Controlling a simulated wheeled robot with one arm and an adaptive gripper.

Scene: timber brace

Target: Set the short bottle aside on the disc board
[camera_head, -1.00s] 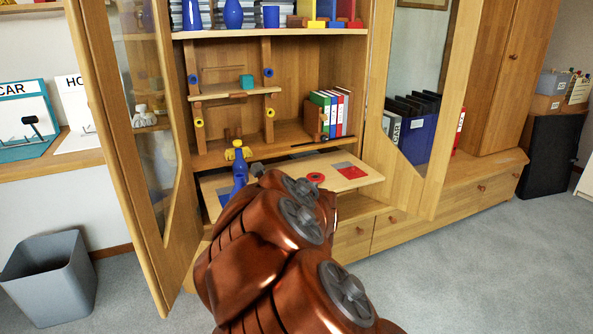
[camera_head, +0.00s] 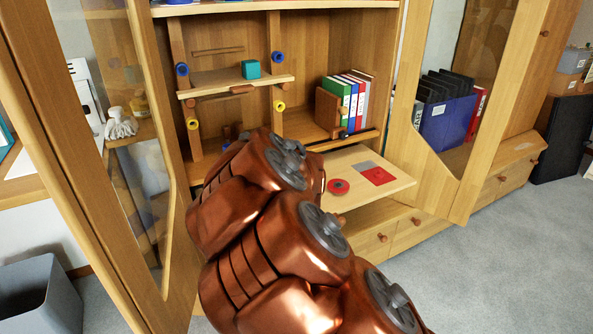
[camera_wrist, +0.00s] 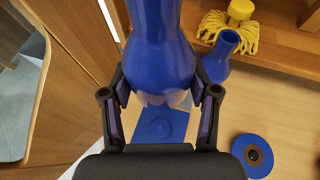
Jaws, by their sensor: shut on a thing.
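My gripper (camera_wrist: 160,104) is shut on a blue bottle (camera_wrist: 160,45) in the wrist view, with one finger on each side. The bottle is close to the camera, and its top runs out of the frame. A second blue bottle (camera_wrist: 219,62) with an open neck stands beyond it to the right. Whether the held one is the short one, I cannot tell. A pull-out board (camera_head: 345,202) carries a red disc (camera_head: 338,186). The wrist view shows a blue square (camera_wrist: 163,122) below the held bottle and a blue disc (camera_wrist: 252,156) to its right. My arm hides my gripper in the head view.
A yellow mop head (camera_wrist: 238,30) lies near the standing bottle. A shelf on posts (camera_head: 232,82) holds a teal cube (camera_head: 250,69). Books (camera_head: 350,98) stand right of it. An open glass door (camera_head: 150,200) flanks my arm on the left. The board's right part is clear of upright objects.

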